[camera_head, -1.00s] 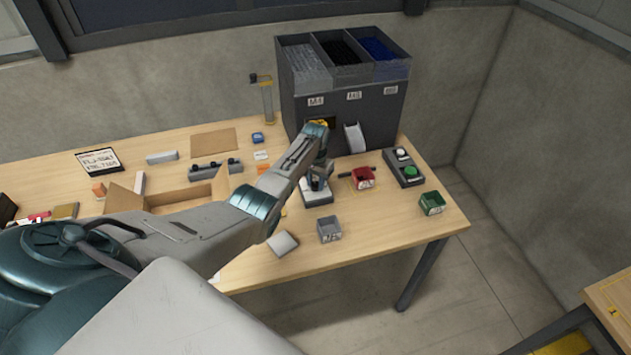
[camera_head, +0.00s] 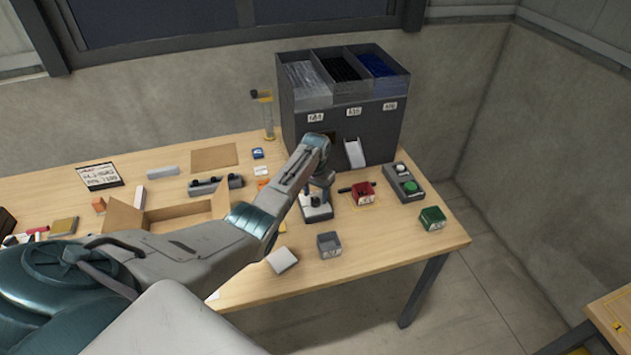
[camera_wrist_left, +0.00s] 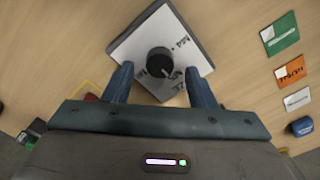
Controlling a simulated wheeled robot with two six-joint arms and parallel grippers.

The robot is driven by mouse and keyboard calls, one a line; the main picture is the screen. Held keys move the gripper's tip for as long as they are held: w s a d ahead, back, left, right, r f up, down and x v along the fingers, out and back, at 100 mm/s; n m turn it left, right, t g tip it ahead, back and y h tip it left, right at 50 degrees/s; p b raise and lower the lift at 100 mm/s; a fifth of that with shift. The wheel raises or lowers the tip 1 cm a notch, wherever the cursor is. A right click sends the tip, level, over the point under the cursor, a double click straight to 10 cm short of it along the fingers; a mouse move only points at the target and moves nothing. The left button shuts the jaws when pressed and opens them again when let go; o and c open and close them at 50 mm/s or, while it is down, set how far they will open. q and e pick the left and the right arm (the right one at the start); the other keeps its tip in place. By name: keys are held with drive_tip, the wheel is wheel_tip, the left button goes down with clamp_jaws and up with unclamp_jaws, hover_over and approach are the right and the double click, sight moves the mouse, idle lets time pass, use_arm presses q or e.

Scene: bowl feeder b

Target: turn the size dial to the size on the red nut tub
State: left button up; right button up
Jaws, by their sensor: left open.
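The size dial is a black round knob (camera_wrist_left: 159,62) on a pale square plate (camera_wrist_left: 150,40), with size marks around it, one reading M4. My left gripper (camera_wrist_left: 157,82) is open, its two fingers on either side of the near part of the plate, with the knob between and just beyond the tips. Contact with the knob cannot be told. In the head view the dial unit (camera_head: 317,213) stands on the table under my left gripper (camera_head: 316,196). The red nut tub (camera_head: 363,196) stands to its right; its label is too small to read. My right gripper is not in view.
A dark feeder (camera_head: 345,125) with three bins and a chute stands behind. A button box (camera_head: 404,183), a green tub (camera_head: 432,218) and a grey tub (camera_head: 329,245) stand nearby. An open cardboard box (camera_head: 180,213) lies left. The table's front edge is close.

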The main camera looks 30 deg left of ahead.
sight(315, 200)
use_arm(q)
wheel_tip(315, 200, up, 9)
drive_tip(key=b, duration=0.2)
idle(0.6)
